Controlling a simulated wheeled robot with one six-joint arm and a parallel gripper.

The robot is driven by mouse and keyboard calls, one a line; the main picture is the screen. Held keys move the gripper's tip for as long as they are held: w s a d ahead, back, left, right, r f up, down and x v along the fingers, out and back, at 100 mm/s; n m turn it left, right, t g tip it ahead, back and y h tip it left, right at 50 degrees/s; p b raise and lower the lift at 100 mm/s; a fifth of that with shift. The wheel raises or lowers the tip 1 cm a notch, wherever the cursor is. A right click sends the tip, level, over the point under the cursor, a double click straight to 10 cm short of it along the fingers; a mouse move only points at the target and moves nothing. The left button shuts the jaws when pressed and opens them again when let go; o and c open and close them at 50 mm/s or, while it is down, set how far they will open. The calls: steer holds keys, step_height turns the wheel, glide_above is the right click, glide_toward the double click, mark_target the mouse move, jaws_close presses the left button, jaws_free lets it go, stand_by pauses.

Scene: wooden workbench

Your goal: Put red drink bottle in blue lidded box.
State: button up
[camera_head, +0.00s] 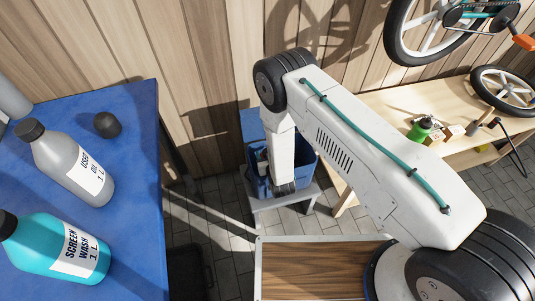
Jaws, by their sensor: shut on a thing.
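The blue box (309,172) stands on a small light grey stool in the middle of the view. Its blue lid (252,124) appears raised at the back, against the wooden wall. The forearm of my arm comes down over the box, and its dark end sits at the box's front side. My gripper's fingers are hidden behind or below this end. Something small, pale and dark, shows at the left inside the box opening, too unclear to name. I see no red drink bottle; it may be hidden by my arm or the box walls.
A blue-topped bench (130,190) at the left holds a grey bottle (70,160), a teal screen wash bottle (60,247) and a black knob-like thing (107,124). Bicycle wheels are at the upper right.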

steer(key=shift+f, duration=0.5)
steer(key=o, duration=1.5)
steer(key=shift+s+f, duration=0.1)
steer(key=shift+o, duration=0.2)
